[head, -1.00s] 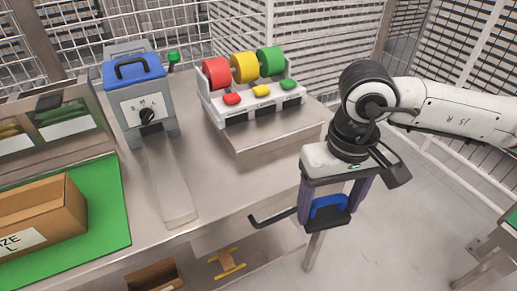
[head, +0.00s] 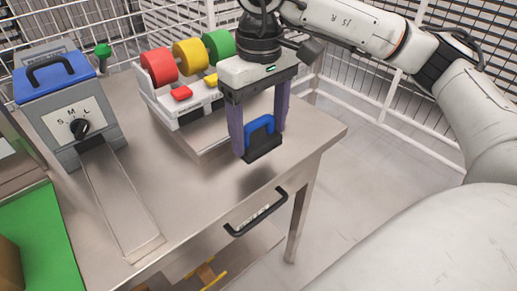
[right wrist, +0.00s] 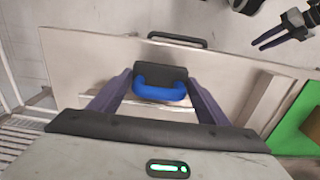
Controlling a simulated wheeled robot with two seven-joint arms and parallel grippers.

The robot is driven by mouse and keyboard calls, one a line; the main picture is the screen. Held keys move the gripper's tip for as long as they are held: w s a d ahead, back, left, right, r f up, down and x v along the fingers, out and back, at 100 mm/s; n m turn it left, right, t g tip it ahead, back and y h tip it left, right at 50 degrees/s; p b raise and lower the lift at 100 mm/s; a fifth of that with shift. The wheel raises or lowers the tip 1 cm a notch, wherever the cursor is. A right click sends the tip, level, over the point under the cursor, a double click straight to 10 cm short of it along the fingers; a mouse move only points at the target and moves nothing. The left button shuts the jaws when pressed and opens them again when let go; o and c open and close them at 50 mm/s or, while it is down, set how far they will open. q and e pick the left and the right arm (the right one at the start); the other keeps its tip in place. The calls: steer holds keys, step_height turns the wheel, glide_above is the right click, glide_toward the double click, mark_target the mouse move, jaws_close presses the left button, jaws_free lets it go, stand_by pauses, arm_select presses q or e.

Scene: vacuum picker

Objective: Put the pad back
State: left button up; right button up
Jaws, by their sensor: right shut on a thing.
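The pad (head: 263,148) is a black block with a blue arched handle. My right gripper (head: 259,136) is shut on it, with purple fingers on both sides, and holds it above the table near its front edge, apart from the top. In the right wrist view the pad (right wrist: 160,75) shows between the fingers with its blue handle towards the camera. The steel table (head: 190,185) has a black pull handle (head: 256,213) on its front. My left gripper (right wrist: 268,38) shows at the top right of the right wrist view, its two fingers apart and empty.
A stand (head: 180,108) with red, yellow and green rolls is behind the pad. A blue-topped box with an S-M-L knob (head: 79,127) and a chute (head: 120,205) stand left. A green mat (head: 35,235) is at far left. The tabletop between chute and pad is clear.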

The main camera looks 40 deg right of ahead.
mark_target(259, 139)
steer(key=shift+f, duration=2.25)
steer(key=shift+f, duration=0.2)
steer(key=o, duration=0.9)
steer(key=shift+o, duration=0.2)
step_height(259, 139, up, 12)
steer(key=shift+r+p, duration=0.25)
steer(key=shift+p, duration=0.2)
steer(key=shift+f, duration=0.1)
